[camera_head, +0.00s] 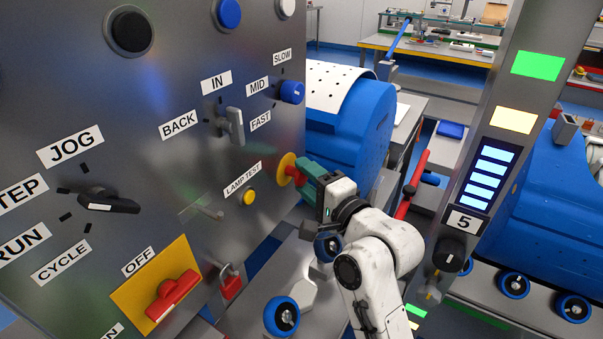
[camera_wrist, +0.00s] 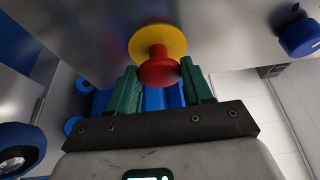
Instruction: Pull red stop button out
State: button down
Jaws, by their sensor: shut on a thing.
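The red stop button (camera_wrist: 158,70) sits on a round yellow plate (camera_wrist: 157,42) on the grey control panel, with a red stem between its head and the plate in the wrist view. In the head view the yellow plate (camera_head: 286,168) shows at the panel's right edge, and the button (camera_head: 295,174) is mostly hidden by green fingers. My gripper (camera_head: 304,171) is at the button, its fingers reaching toward the panel. In the wrist view my gripper's green fingers (camera_wrist: 160,80) stand on both sides of the button head, shut on it.
The panel also has a yellow lamp test button (camera_head: 249,197), a blue speed knob (camera_head: 292,92), a grey lever (camera_head: 232,126) and a red switch (camera_head: 172,295) on a yellow plate. A post with lit displays (camera_head: 489,175) stands to the right of my arm.

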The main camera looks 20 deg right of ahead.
jog(key=shift+s+d+f, duration=0.1)
jog(key=shift+d, duration=0.05)
jog(key=shift+c, duration=2.3)
grip_release()
jog(key=shift+r, duration=0.2)
jog(key=s+r+p, duration=0.4)
jog(key=s+r, duration=0.6)
jog(key=r, duration=0.1)
jog(key=shift+s+r, duration=0.2)
jog(key=shift+r, duration=0.15)
